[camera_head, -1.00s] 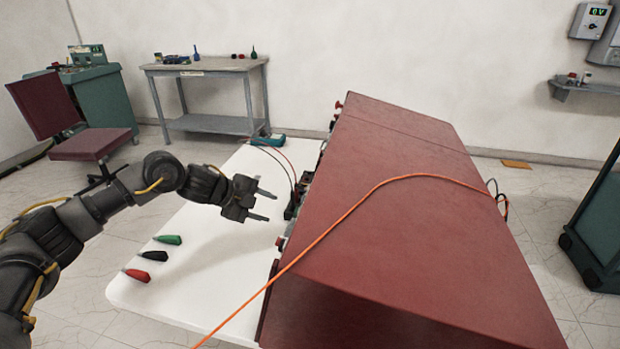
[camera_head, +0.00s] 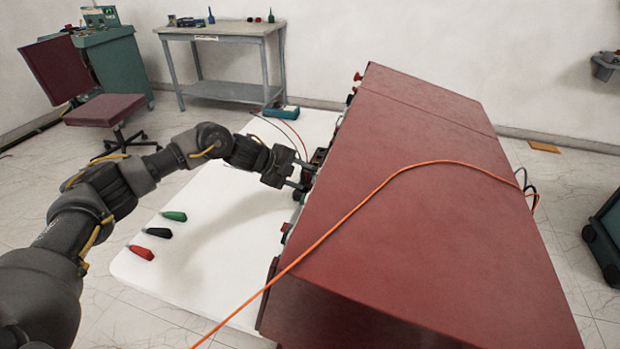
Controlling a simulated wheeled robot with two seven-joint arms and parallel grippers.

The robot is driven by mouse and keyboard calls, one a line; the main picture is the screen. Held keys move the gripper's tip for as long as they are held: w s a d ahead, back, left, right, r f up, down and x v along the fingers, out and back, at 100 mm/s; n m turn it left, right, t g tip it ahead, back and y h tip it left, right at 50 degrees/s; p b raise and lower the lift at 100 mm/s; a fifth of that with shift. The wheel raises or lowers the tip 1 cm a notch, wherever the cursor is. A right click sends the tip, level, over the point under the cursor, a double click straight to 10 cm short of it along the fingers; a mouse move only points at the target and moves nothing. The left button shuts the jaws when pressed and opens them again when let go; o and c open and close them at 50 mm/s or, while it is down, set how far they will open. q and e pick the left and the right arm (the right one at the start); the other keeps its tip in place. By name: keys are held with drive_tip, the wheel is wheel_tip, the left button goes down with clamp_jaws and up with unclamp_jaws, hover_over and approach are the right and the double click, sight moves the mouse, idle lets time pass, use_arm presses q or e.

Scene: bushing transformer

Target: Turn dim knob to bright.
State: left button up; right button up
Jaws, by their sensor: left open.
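My left gripper (camera_head: 300,176) is open at the left-facing front of the large dark red cabinet (camera_head: 412,190). Its fingertips reach the small dark parts on that front, and I cannot tell whether they touch. The dim knob cannot be made out; the front panel is seen edge-on and partly hidden by the gripper and the cabinet's top. A red knob-like part (camera_head: 357,77) sticks out at the far end of the front. My right gripper is not in view.
The cabinet stands on a white table (camera_head: 205,270). Green (camera_head: 174,216), black (camera_head: 158,233) and red (camera_head: 141,252) clips lie at its left. A teal meter (camera_head: 281,112) with leads lies at the back. An orange cable (camera_head: 345,218) crosses the cabinet.

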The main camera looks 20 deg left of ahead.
sight(313, 179)
use_arm(q)
drive_tip(key=shift+x, duration=2.25)
drive_tip(key=shift+r, duration=0.1)
drive_tip(key=c, duration=1)
